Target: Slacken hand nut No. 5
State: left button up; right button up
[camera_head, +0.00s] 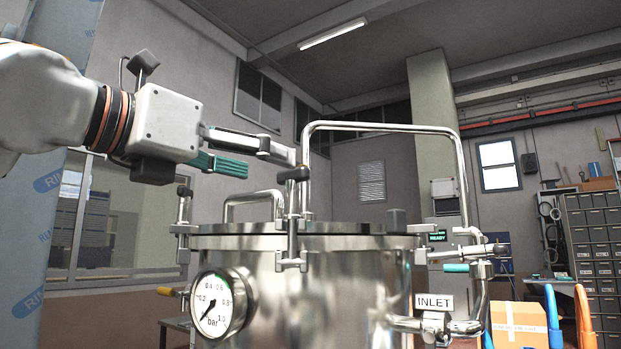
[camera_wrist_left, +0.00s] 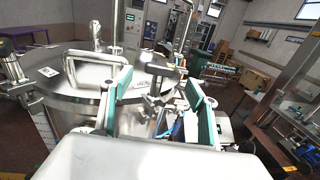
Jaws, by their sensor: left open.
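A steel vessel (camera_head: 330,290) with a flat lid (camera_head: 330,241) stands in front of me. A dark-topped hand nut (camera_head: 293,174) sits upright on a bolt at the lid's near rim; I cannot read its number. My left gripper (camera_head: 262,160) is open near this nut's top. In the left wrist view the two teal-padded fingers (camera_wrist_left: 160,98) stand apart, with the dark nut (camera_wrist_left: 158,69) showing between them; contact is not clear. More hand nuts show at the left rim (camera_head: 184,191) and at the right (camera_head: 495,249). My right gripper is not in view.
A tall pipe loop (camera_head: 385,127) rises over the lid, and a smaller handle (camera_head: 252,196) stands behind the nut. A pressure gauge (camera_head: 219,303) and an inlet pipe (camera_head: 465,327) project from the vessel. A cardboard box (camera_head: 518,325) is at the lower right.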

aim_at(289, 171)
pick_arm(q)
jog(key=shift+x, duration=3.85)
jog(key=c, duration=1.1)
